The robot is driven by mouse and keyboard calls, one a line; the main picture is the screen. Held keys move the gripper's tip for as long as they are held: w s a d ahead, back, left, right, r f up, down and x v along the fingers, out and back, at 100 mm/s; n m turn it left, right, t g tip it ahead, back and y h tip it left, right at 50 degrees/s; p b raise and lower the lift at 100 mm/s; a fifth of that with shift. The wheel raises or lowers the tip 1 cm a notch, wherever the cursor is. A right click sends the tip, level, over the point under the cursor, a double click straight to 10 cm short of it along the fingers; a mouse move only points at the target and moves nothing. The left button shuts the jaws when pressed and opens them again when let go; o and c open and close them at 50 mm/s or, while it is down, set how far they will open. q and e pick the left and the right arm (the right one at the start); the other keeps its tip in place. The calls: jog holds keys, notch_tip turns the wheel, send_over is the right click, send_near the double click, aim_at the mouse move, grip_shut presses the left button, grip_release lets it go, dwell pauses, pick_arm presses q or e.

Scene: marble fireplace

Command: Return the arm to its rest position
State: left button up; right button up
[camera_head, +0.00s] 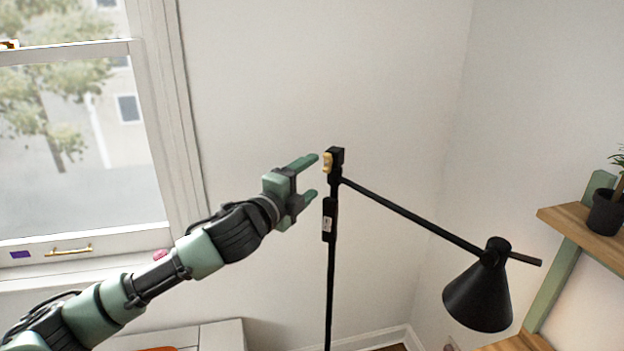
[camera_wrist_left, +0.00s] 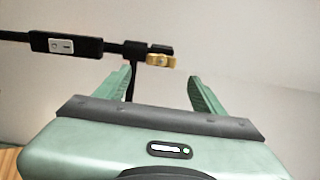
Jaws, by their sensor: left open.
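My left arm reaches up from the lower left in the head view. Its green gripper (camera_head: 314,176) is open and empty, with its fingers toward the pole of a black floor lamp (camera_head: 330,270). A yellow knob (camera_head: 327,163) sits at the top joint of the lamp, just beyond the upper fingertip. In the left wrist view, the open gripper (camera_wrist_left: 160,78) has the yellow knob (camera_wrist_left: 160,61) ahead of it, beyond the fingertips. Whether a finger touches the lamp is hard to tell. My right gripper is not in view.
The lamp's shade (camera_head: 478,298) hangs at the lower right on a slanted arm. A wooden shelf (camera_head: 590,238) with a potted plant (camera_head: 606,210) stands at the right edge. A window (camera_head: 80,140) is on the left, and a white cabinet (camera_head: 222,335) is below. Bare wall lies behind the gripper.

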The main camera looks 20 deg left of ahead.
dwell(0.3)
